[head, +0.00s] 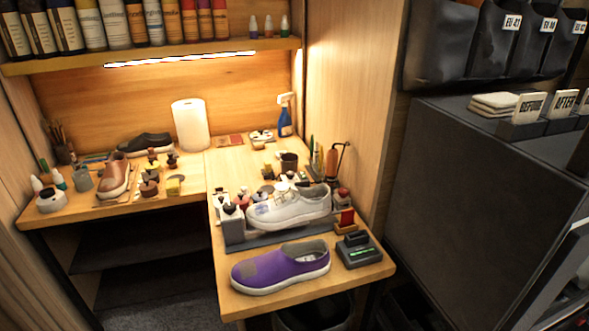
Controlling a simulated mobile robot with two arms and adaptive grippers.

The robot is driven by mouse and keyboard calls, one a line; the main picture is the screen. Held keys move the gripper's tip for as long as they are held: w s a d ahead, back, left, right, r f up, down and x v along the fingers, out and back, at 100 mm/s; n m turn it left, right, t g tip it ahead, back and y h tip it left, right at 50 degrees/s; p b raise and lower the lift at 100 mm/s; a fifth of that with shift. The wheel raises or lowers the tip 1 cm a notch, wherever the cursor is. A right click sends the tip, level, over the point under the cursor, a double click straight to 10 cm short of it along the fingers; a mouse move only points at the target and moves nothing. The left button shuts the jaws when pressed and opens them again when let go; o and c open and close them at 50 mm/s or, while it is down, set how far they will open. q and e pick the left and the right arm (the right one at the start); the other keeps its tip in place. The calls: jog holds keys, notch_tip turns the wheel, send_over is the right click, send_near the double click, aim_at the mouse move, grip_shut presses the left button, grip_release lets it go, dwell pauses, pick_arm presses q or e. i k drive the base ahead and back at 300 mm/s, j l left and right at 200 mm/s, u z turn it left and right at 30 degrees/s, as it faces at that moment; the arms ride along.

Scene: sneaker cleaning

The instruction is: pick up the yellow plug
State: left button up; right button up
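I cannot clearly make out a yellow plug. A small yellow block (175,185) lies on the left part of the L-shaped wooden bench, right of the brown shoe (114,176); it is too small to tell what it is. Neither of my grippers is in view.
A purple shoe (281,268), a white shoe (290,208) and a dark device with a green light (358,251) crowd the near bench (262,305). A paper roll (190,124) and a blue spray bottle (285,120) stand behind. A dark cabinet (470,180) stands right.

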aim_at(268, 167)
jog(key=i+j+z, duration=0.1)
jog(key=j+z, duration=0.15)
jog(key=z, duration=0.15)
jog(key=i+j+z, duration=0.1)
jog(key=j+z, duration=0.55)
jog(key=z, duration=0.15)
jog(key=j+z, duration=0.4)
jog(key=i+l, duration=0.05)
